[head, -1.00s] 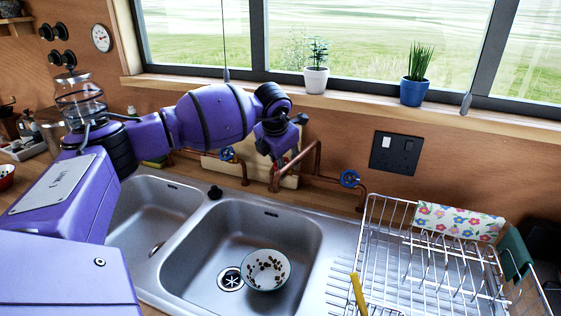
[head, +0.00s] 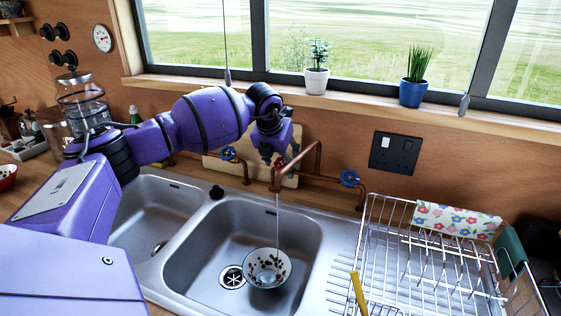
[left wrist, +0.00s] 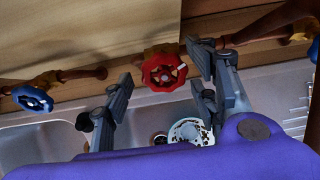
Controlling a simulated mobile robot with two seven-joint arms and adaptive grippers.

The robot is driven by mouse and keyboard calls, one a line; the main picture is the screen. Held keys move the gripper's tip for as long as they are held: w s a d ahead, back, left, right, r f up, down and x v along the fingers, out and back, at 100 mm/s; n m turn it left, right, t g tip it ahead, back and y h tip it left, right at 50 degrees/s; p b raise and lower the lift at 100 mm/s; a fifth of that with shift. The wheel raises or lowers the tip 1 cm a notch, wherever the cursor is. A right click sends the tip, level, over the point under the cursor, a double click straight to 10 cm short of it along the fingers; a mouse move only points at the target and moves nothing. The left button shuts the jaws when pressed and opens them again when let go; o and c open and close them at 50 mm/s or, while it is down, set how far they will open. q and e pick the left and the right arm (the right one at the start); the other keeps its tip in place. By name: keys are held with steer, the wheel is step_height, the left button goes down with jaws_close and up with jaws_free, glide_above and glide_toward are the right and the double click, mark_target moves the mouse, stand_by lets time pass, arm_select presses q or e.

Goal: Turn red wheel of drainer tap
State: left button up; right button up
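The red wheel (left wrist: 164,72) sits on the copper drainer tap (head: 300,165) behind the sink. In the head view the red wheel (head: 279,164) shows as a small patch below my fingers. A thin stream of water (head: 278,220) falls from the tap's spout into a spotted white bowl (head: 268,278) in the right basin. My left gripper (head: 280,158) is over the tap. In the left wrist view its two fingers (left wrist: 162,72) are spread apart, with the wheel between and just beyond the tips, and nothing is gripped. My right gripper is out of view.
Blue wheels stand left (head: 228,153) and right (head: 349,178) of the tap on copper pipes. A wooden board (head: 215,167) leans on the wall behind. A wire dish rack (head: 400,260) stands right. Plant pots line the windowsill (head: 350,103).

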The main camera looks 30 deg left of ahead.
arm_select(q)
steer(key=v, duration=1.2)
stand_by(6.8)
